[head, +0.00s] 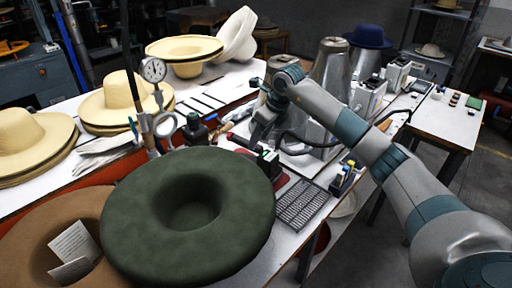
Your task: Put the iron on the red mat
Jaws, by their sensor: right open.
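My right gripper (258,136) points down over the middle of the white work table, with its jaws open and apparently empty. A small dark object (267,160), which may be the iron, is just below and right of it; I cannot tell whether they touch. A dark red patch, likely the red mat (283,180), shows beside and partly under this object. The green hat in front and the dark object hide much of the mat. My left gripper is out of view.
A large green felt hat (150,225) and a brown hat (25,235) fill the near left. Straw hats (35,140) and a dial gauge (153,70) stand behind. A grey metal grid (302,203) and small bottles (345,178) lie right. Metal cones (331,65) stand behind my right arm.

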